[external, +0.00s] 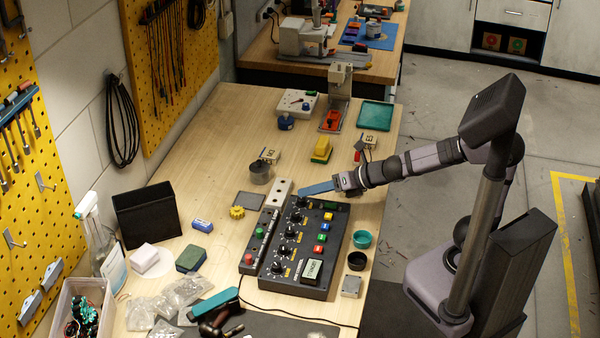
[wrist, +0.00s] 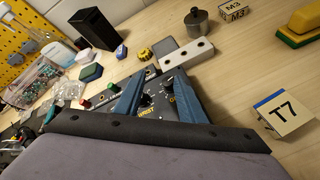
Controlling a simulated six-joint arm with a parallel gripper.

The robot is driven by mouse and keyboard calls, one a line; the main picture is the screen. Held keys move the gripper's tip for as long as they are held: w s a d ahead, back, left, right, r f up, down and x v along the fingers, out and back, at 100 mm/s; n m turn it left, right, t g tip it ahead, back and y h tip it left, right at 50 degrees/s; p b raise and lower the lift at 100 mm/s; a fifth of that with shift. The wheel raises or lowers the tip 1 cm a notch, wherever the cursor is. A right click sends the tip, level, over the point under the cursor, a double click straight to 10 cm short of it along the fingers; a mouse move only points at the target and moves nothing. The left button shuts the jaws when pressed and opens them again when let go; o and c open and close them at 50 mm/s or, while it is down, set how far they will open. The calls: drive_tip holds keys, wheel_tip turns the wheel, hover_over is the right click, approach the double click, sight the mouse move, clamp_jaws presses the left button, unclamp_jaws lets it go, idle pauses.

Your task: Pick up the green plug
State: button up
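A small green plug (external: 260,232) stands in a narrow black strip (external: 254,247) along the left side of the dark control console. A red plug (external: 248,258) stands nearer the front of the same strip. In the wrist view the green plug (wrist: 109,86) shows left of my left finger, with the red plug (wrist: 85,102) beyond it. My gripper (external: 318,188) is above the far end of the console (external: 322,246), right of and farther back than the green plug. In the wrist view its two blue fingers (wrist: 158,78) are apart, with console knobs visible between them and nothing held.
A white block with holes (external: 279,193) stands behind the strip. A yellow knob (external: 237,212), a grey metal weight (external: 260,172) and a green block (external: 191,258) lie nearby. Teal (external: 361,239) and black (external: 357,261) cups stand right of the console. The bench left of the strip is partly clear.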

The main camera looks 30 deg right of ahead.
sight(261, 229)
drive_tip(key=s+a+n+y+b, duration=0.1)
drive_tip(key=s+a+n, duration=0.1)
drive_tip(key=n, duration=0.1)
drive_tip(key=s+a+n+g+y+b, duration=0.1)
drive_tip(key=a+n, duration=0.2)
drive_tip(key=s+a+f+n+y+b, duration=0.1)
drive_tip(key=s+a+n, duration=0.1)
drive_tip(key=n, duration=0.1)
drive_tip(key=shift+s+a+g, duration=0.25)
drive_tip(key=shift+s+g, duration=0.1)
drive_tip(key=shift+g, duration=0.05)
drive_tip(key=shift+s+a+r+n+y+b, duration=0.1)
drive_tip(key=shift+s+a+n+y+b, duration=0.25)
drive_tip(key=shift+n, duration=0.45)
drive_tip(key=b+x, duration=0.1)
drive_tip(key=x, duration=0.4)
drive_tip(key=shift+a+f, duration=0.15)
drive_tip(key=shift+f, duration=0.1)
drive_tip(key=shift+w+a+f+b, duration=0.2)
drive_tip(key=shift+w+a+b, duration=0.15)
drive_tip(key=shift+a, duration=0.25)
drive_tip(key=shift+x, duration=2.6)
drive_tip(key=shift+s, duration=0.15)
clamp_jaws()
